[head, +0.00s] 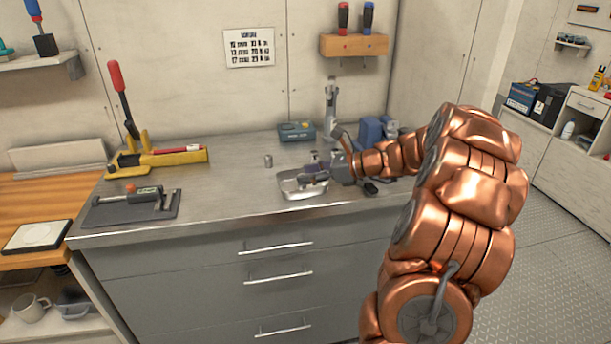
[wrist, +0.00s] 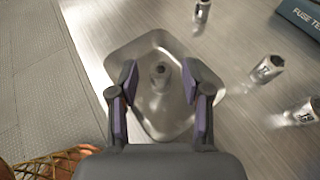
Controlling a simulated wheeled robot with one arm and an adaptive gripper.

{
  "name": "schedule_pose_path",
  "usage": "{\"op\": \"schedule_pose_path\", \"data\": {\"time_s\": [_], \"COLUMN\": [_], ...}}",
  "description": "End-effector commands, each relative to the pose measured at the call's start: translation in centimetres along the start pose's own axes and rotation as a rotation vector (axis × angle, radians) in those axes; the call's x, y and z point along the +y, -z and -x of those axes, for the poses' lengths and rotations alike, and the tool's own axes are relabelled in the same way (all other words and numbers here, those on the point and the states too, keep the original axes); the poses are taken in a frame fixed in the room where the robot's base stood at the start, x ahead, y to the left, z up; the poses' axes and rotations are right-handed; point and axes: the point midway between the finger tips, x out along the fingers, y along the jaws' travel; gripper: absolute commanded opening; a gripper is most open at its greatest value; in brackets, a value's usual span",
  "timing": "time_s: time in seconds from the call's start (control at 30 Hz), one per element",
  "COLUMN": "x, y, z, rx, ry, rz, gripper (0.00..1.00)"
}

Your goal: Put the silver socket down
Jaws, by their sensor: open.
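A silver socket (wrist: 158,72) stands in a shallow metal tray (wrist: 163,128) in the wrist view, seen nearly from above. My gripper (wrist: 160,82) is open over the tray, with one finger on each side of the socket and a clear gap to both. In the head view my gripper (head: 318,178) is low over the tray (head: 303,193) near the bench's front edge. The socket in the tray cannot be made out there.
Other silver sockets stand on the bench right of the tray in the wrist view: one at the top (wrist: 202,10), one at mid-right (wrist: 267,69), one at the edge (wrist: 306,111). A blue-grey fuse tester (head: 297,131) sits behind. A yellow tool (head: 165,158) stands left.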

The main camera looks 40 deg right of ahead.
Motion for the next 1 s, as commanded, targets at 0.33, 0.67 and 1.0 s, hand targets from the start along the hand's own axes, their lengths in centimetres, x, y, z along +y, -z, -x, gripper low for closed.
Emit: {"op": "schedule_pose_path", "data": {"time_s": [0.33,0.67,1.0], "x": [-0.1,0.0,1.5], "y": [0.1,0.0,-0.5], "z": [6.8,10.4,9.3], "rx": [0.0,-0.001,0.021], "ry": [0.004,0.002,-0.036], "rz": [0.0,-0.001,0.04], "gripper": [0.48,0.48,0.48]}}
